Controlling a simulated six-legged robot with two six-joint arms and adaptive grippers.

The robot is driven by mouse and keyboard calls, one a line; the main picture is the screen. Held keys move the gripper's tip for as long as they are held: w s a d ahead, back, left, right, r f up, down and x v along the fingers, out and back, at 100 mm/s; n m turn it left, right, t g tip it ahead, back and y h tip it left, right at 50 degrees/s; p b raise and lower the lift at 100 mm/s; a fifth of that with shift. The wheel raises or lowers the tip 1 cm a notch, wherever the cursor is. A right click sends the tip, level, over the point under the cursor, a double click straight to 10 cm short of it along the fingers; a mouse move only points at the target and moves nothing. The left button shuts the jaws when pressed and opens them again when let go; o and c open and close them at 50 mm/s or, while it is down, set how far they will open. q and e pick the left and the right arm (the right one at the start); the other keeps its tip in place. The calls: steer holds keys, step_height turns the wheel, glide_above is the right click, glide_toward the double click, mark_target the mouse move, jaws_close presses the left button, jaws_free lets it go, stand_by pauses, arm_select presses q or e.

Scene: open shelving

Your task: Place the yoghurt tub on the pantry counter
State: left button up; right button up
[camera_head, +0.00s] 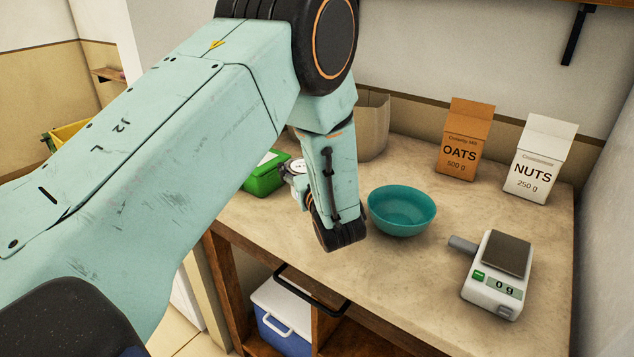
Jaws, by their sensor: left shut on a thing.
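The pantry counter (400,275) is a pale stone top on a brown wooden frame. My left arm comes in from the left and bends down over the counter's left part. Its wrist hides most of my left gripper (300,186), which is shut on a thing. A small white shape with dark marks shows beside the wrist; it seems to be the yoghurt tub (294,167), mostly hidden. I cannot tell whether it touches the counter. My right gripper is not in view.
A teal bowl (402,210) stands right of my wrist. A green box (265,178) and a beige container (372,125) stand behind. Oats (460,140) and nuts (538,160) cartons are at the back, a scale (497,275) at right. The counter's front middle is clear. A cooler (283,312) sits below.

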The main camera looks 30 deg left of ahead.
arm_select(q)
steer(key=shift+w+d+f, duration=0.1)
steer(key=shift+w+f, duration=0.05)
steer(key=shift+f, duration=0.55)
steer(key=shift+d+f, duration=0.1)
steer(key=shift+f, duration=0.25)
steer(key=shift+s+f+b, duration=0.25)
steer(key=shift+f+b, duration=0.15)
steer(key=shift+f, duration=0.65)
steer(key=shift+w+a+f, duration=0.2)
steer(key=shift+f, duration=0.1)
steer(key=shift+s+d+f, duration=0.1)
steer(key=shift+d, duration=0.1)
steer(key=o, duration=0.9)
steer(key=shift+c, duration=0.2)
steer(key=o, duration=0.6)
steer(key=shift+a, duration=0.1)
